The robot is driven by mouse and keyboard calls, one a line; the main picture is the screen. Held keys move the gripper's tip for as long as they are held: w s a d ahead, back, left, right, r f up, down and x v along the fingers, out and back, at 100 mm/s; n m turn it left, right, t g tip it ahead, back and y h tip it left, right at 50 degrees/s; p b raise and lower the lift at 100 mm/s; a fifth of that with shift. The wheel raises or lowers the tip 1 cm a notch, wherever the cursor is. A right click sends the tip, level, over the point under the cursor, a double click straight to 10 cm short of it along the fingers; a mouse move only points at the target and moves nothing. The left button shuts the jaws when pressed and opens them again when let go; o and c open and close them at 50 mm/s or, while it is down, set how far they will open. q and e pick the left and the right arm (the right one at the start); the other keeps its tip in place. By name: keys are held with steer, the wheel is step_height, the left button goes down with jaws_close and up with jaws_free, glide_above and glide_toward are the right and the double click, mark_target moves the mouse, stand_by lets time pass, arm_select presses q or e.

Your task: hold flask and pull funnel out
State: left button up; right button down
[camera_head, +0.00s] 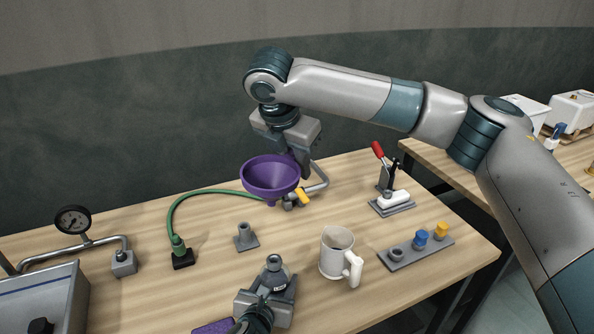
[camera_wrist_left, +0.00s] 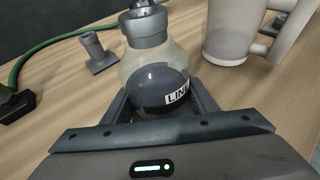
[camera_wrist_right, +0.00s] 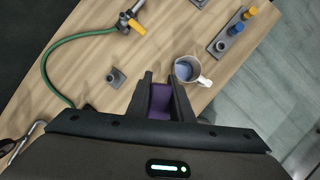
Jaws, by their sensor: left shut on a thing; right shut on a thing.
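The purple funnel (camera_head: 271,177) is held up in the air by my right gripper (camera_head: 297,158), clear of the flask. A purple part of the funnel (camera_wrist_right: 160,101) shows between the right fingers in the right wrist view. The flask (camera_head: 275,268) stands on the table near the front, with a grey neck and a dark lower body. My left gripper (camera_head: 266,300) is shut around its body. In the left wrist view the flask (camera_wrist_left: 155,75) sits between both fingers, upright, with a partly hidden label.
A white mug (camera_head: 337,255) stands just right of the flask. A grey peg stand (camera_head: 246,237), a green hose (camera_head: 178,211) and a valve pipe with yellow handle (camera_head: 301,196) are behind. A rack with coloured plugs (camera_head: 416,250) and a red-handled clamp (camera_head: 391,199) are at right.

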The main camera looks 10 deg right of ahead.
arm_select(q)
steer(key=shift+r, duration=0.1)
stand_by(0.3)
steer(key=o, duration=1.4)
steer(key=shift+o, duration=0.2)
steer(key=v, duration=1.2)
